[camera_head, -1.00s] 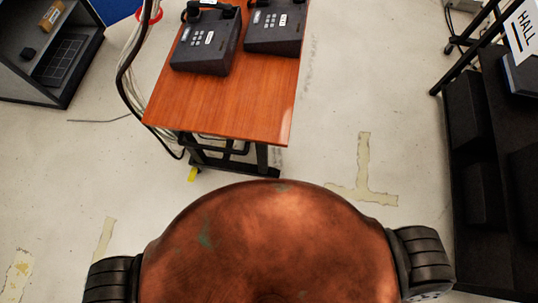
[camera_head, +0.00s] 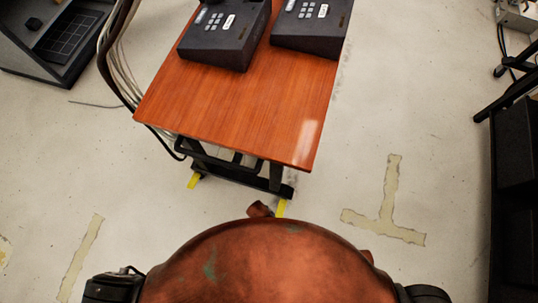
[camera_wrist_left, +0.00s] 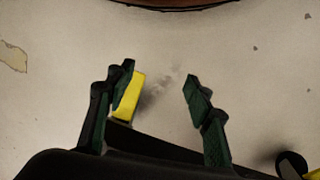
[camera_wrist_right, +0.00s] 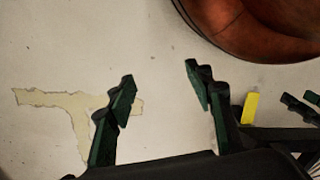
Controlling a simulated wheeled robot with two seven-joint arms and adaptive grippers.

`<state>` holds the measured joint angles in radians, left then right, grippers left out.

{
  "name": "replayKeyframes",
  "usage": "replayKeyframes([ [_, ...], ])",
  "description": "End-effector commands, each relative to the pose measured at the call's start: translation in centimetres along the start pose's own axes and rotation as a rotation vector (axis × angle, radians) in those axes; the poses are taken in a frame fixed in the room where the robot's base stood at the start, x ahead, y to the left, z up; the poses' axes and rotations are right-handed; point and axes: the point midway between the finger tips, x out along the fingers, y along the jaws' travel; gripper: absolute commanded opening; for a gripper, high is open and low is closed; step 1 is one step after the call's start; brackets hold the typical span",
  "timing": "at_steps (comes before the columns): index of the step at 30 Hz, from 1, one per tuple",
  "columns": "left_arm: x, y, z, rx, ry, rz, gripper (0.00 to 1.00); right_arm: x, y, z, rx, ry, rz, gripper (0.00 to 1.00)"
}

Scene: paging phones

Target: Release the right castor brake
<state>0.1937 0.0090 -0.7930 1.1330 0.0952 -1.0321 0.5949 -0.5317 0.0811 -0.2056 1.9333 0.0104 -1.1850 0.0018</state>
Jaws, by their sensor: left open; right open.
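The trolley (camera_head: 240,110) has a red-brown top and a dark base. The right castor brake, a yellow pedal (camera_head: 281,208), shows beside my copper body; another yellow pedal (camera_head: 193,180) is at the left castor. My left gripper (camera_wrist_left: 160,85) is open, pointing at the floor. In its view the right pedal (camera_wrist_left: 128,98) appears between the fingers, close beside the left-hand one; contact cannot be told. My right gripper (camera_wrist_right: 158,80) is open with bare floor between its fingers. The right pedal (camera_wrist_right: 250,108) lies just outside its right-hand finger. Neither gripper can be made out in the head view.
Two dark phones (camera_head: 225,35) (camera_head: 312,25) stand on the trolley top. Cables (camera_head: 112,65) hang at its left side. A dark cabinet (camera_head: 513,160) stands at the right. The floor around the taped T (camera_head: 388,215) is clear.

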Motion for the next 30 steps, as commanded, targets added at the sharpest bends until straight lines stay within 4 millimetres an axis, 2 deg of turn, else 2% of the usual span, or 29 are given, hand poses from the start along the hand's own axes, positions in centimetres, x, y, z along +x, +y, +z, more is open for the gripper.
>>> replayKeyframes([
  [1,1.5,1.5,-1.5,0.028,-0.01,-0.021,0.48,0.1,-0.3,0.1,0.002,-0.011,-0.007,0.48],
  [3,1.9,3.0,-3.0,0.046,-0.014,-0.053,0.48,-1.0,-0.6,0.0,0.005,-0.019,-0.012,0.48],
  [8,2.0,4.7,-5.2,0.069,-0.007,-0.113,0.48,-2.9,-1.0,-0.1,0.009,-0.028,-0.02,0.48],
  [17,2.8,4.9,-5.8,0.072,-0.003,-0.133,0.48,-5.6,-1.4,-0.5,0.011,-0.026,-0.028,0.48],
  [23,4.6,4.7,-5.8,0.073,-0.004,-0.132,0.48,-9.1,-1.8,-0.5,0.013,-0.026,-0.037,0.48],
  [30,7.8,4.2,-5.7,0.074,-0.005,-0.132,0.48,-6.0,-3.9,-3.5,-0.003,0.093,-0.094,0.48],
])
